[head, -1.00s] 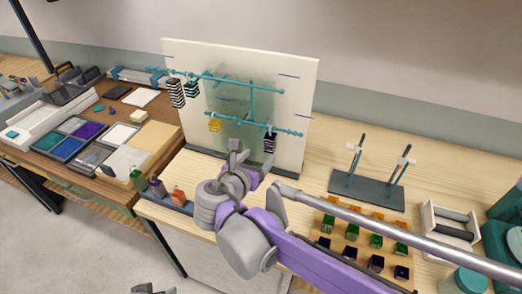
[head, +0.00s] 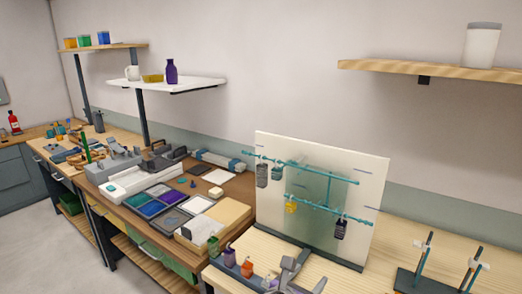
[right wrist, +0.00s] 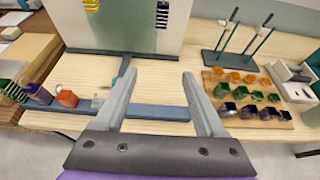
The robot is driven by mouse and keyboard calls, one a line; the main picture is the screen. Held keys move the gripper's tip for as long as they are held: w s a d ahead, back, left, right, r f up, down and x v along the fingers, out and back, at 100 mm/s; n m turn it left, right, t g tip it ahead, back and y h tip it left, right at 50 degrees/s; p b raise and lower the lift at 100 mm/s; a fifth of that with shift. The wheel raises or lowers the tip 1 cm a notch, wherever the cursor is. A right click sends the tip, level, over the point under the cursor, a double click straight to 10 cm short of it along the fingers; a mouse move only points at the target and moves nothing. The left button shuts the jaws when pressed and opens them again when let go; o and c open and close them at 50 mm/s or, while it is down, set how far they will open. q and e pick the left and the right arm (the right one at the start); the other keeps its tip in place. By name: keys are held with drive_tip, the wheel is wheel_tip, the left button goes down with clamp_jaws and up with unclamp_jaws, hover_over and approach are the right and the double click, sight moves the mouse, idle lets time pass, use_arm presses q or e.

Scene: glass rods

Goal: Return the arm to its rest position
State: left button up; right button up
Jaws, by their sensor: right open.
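My right gripper (head: 291,272) shows at the bottom edge of the head view, in front of the white board. In the right wrist view, its two grey fingers (right wrist: 158,80) stand apart with nothing between them. They are above the pale wooden table, in front of the board's foot. The white board (head: 374,185) carries teal rods (head: 315,175) with a dark striped piece (head: 262,175), a yellow piece (head: 291,206) and another dark striped piece (head: 341,229) hanging from them. My left gripper is in neither view.
Small bottles (head: 246,268) stand in a grey tray left of the gripper. A rod stand (head: 424,280) is to the right. A wooden tray of several coloured blocks (right wrist: 290,121) lies right of the fingers.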

drive_tip(key=s+d+f+m+g+y, duration=0.2)
drive_tip(key=s+d+f+m+g, duration=0.15)
drive_tip(key=s+f+m, duration=0.35)
drive_tip(key=s+d+f+m+g+y, duration=0.1)
drive_tip(key=s+d+f+m+g, duration=0.1)
drive_tip(key=s+d+f+m, duration=0.55)
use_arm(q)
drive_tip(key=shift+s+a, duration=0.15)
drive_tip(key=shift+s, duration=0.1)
use_arm(e)
drive_tip(key=s+a+f+m+y, duration=0.2)
drive_tip(key=s+a+m+y, duration=0.2)
drive_tip(key=m, duration=1)
drive_tip(key=shift+s+a+f+m, duration=0.25)
drive_tip(key=shift+s+f+m, duration=0.1)
drive_tip(key=shift+s, duration=1.2)
